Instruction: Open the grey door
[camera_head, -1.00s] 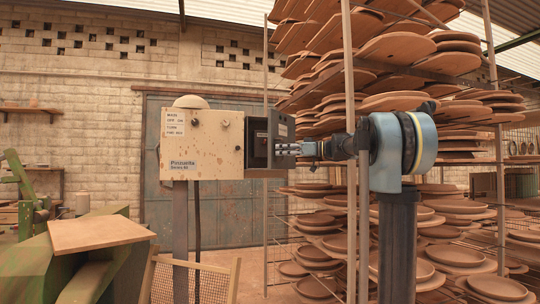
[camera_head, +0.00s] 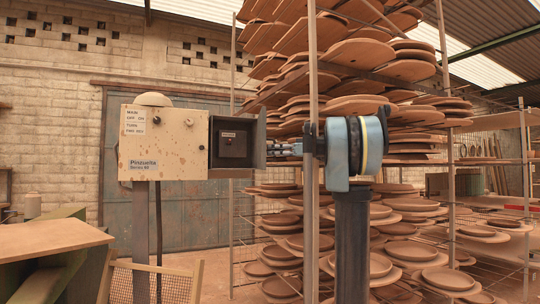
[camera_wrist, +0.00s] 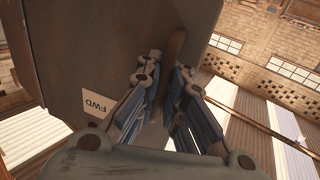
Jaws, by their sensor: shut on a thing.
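The control box (camera_head: 163,143) has a speckled cream face with a "Pinzuelta" label. A dark grey compartment (camera_head: 231,141) joins its right side, and a small switch shows inside. The small grey door (camera_head: 259,139) stands open at the compartment's right edge, its dark inner side partly seen. My gripper (camera_head: 276,149) reaches in from the right at the door. In the wrist view, a grey panel (camera_wrist: 95,50) with an "FWD" label fills the upper left. My gripper's fingers (camera_wrist: 166,80) are closed around a thin brown handle-like piece (camera_wrist: 175,46) at its edge.
A tall rack (camera_head: 311,200) loaded with round brown boards stands close behind my arm. A green bench (camera_head: 45,260) with a brown board is at lower left, and a wooden mesh frame (camera_head: 150,280) is below the box. A large grey-blue metal door is behind.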

